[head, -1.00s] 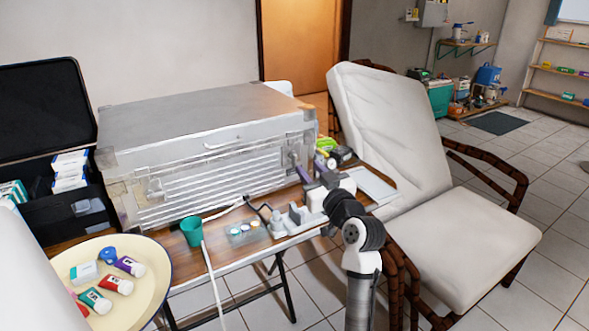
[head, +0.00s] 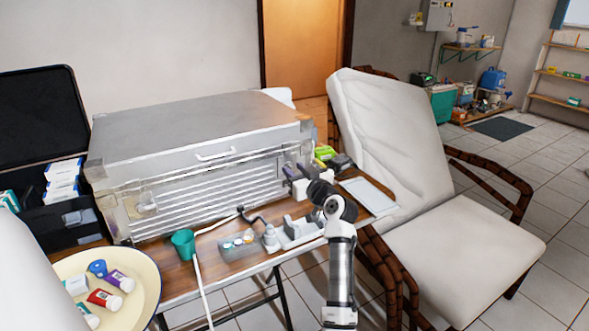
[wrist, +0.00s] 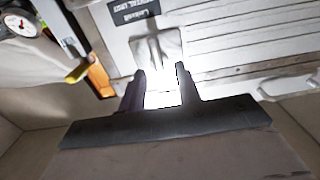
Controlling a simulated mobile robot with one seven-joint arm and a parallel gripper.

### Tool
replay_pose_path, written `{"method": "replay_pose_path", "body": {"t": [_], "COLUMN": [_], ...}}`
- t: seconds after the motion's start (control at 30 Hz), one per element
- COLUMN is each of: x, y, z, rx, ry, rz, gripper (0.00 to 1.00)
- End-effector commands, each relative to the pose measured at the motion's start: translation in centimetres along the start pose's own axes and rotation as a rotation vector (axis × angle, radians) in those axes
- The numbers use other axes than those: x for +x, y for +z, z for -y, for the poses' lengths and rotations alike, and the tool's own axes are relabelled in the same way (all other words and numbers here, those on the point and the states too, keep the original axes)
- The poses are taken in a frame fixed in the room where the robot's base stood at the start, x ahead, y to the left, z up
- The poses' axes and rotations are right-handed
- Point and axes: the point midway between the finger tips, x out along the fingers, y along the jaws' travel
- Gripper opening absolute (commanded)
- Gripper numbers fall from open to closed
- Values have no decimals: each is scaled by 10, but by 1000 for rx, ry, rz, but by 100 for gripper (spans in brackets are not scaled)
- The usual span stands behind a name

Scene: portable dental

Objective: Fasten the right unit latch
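The silver dental unit (head: 200,125) stands closed on the wooden table, its ribbed front facing me. Its right latch (head: 291,151) is near the right end of the front, small and partly covered by my gripper. In the wrist view a pale metal latch plate (wrist: 157,46) shows just beyond my fingertips, below a dark label. Glare hides its lower part, so I cannot tell whether it is fastened. My gripper (head: 289,170) is in front of the unit's right end. In the wrist view its fingers (wrist: 160,76) are apart with only glare between them.
A green cup (head: 184,244), a clear tray of small jars (head: 238,246) and a grey holder (head: 298,232) stand along the table's front. A gauge and boxes (head: 330,157) sit right of the unit. A white reclining chair (head: 440,220) stands close on the right.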

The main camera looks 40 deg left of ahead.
Motion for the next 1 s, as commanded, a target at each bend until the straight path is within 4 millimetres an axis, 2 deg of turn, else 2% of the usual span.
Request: {"method": "replay_pose_path", "body": {"t": [0.1,0.37,0.43,0.63,1.0], "x": [6,8,8,8,7], "y": [0,0,0,0,0], "z": [1,0,0,0,0], "rx": [0,-1,0,0,26], "ry": [-1,0,0,0,0], "rz": [1,1,1,1,1], "gripper": [33,33,28,1,0]}}
